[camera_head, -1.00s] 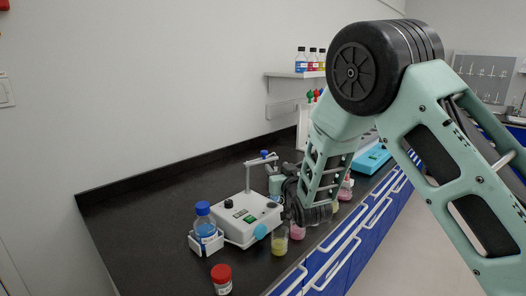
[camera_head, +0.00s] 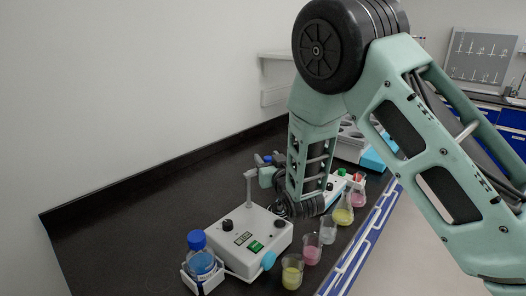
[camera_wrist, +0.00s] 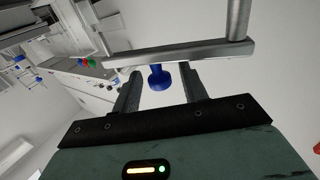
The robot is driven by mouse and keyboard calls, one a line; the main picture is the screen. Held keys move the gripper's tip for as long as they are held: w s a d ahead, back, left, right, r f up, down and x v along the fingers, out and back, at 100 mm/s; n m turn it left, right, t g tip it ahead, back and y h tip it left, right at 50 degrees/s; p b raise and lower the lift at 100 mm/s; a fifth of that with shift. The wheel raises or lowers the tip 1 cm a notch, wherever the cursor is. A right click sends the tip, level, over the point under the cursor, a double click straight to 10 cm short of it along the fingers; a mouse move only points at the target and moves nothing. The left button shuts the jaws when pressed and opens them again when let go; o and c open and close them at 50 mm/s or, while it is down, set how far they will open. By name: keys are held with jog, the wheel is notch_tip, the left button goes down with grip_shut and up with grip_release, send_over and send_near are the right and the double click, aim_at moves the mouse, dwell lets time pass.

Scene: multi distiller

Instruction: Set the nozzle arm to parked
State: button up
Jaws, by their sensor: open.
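The white distiller box (camera_head: 238,240) stands on the black bench with a dark display, a green switch and a cyan knob. A thin grey post rises from its top and carries the nozzle arm (camera_head: 251,174), a level bar pointing back and right. In the wrist view the nozzle arm (camera_wrist: 180,53) crosses above my fingertips, with its post at the right. A blue knob (camera_wrist: 159,78) hangs under the bar; it also shows in the head view (camera_head: 267,159). My gripper (camera_wrist: 160,72) is open, its two fingers either side of the blue knob. Contact cannot be told.
A blue-capped bottle (camera_head: 201,260) sits in a bracket at the box's left. A yellow beaker (camera_head: 292,272), a pink beaker (camera_head: 312,250), a clear beaker (camera_head: 328,230) and a yellow flask (camera_head: 343,211) line the front edge. My arm hides part of the bench behind.

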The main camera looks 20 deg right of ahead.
jog(key=shift+w, duration=0.25)
grip_shut()
